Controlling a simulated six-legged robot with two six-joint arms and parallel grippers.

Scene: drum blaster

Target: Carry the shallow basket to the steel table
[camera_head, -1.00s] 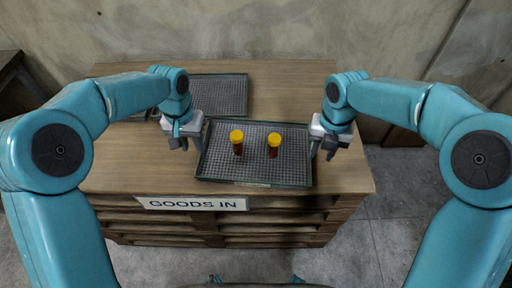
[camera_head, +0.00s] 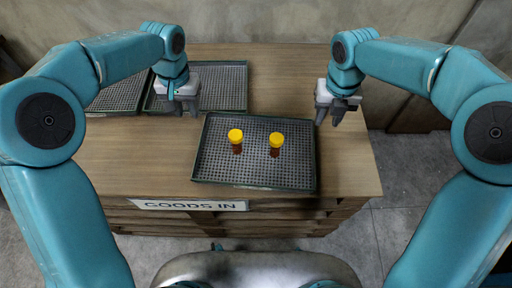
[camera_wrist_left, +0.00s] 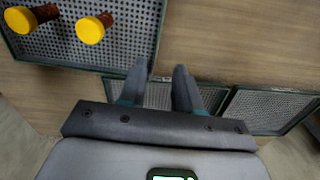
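The shallow basket (camera_head: 215,168), a dark mesh tray with a green rim, rests on the wooden pallet stack (camera_head: 350,165). Two brown bottles with yellow caps stand in it, one left (camera_head: 236,140) and one right (camera_head: 276,145). It also shows at upper left in the left wrist view (camera_wrist_left: 118,45). My left gripper (camera_head: 182,108) is open and empty, beyond the basket's far left corner; its parted fingers show in the left wrist view (camera_wrist_left: 160,72). My right gripper (camera_head: 329,118) is open and empty, off the far right corner. I cannot identify a steel table.
Two similar mesh trays, one at far left (camera_head: 118,95) and one beside it (camera_head: 225,88), lie behind the basket. A "GOODS IN" sign (camera_head: 190,205) is on the pallet front. A concrete wall (camera_head: 290,20) stands behind. Floor (camera_head: 420,170) is clear at the right.

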